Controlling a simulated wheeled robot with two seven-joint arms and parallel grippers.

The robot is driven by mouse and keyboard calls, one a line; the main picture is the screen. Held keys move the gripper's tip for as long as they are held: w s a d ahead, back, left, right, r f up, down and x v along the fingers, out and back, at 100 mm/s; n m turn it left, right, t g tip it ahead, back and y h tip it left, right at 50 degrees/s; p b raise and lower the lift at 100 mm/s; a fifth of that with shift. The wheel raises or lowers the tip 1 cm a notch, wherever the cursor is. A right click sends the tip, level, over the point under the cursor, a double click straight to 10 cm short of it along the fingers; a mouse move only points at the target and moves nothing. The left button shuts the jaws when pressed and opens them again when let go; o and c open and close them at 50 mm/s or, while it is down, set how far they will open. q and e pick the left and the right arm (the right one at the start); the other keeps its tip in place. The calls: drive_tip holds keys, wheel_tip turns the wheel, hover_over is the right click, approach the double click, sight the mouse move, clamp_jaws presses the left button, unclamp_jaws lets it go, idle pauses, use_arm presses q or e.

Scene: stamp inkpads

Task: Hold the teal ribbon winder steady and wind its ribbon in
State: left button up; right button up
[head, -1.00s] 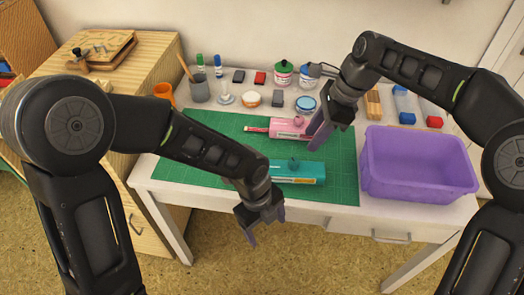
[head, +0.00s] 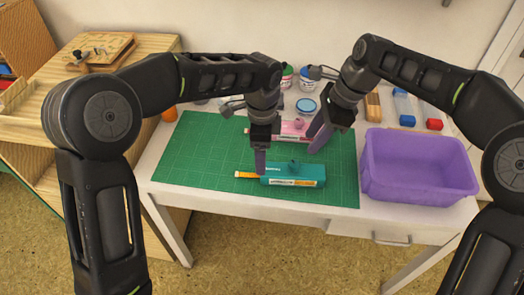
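The teal ribbon winder (head: 310,174) lies on the green mat, with a small knob (head: 294,164) on top. A short yellow-orange ribbon (head: 246,175) sticks out of its left end. My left gripper (head: 260,170) points down at the winder's left end, beside where the ribbon comes out. I cannot tell whether it touches the winder, and its fingers overlap into one shape. My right gripper (head: 318,140) is above and behind the winder's right part, in front of the pink winder's right end. Its fingers also overlap, so its opening is unclear.
A pink winder (head: 292,128) lies behind the teal one, partly hidden by my grippers. A purple bin (head: 415,198) stands to the right of the green mat (head: 190,170). Jars, blocks and pads line the back of the table. The mat's left and front parts are clear.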

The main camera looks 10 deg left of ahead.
use_arm(q)
drive_tip(key=shift+f, duration=3.9)
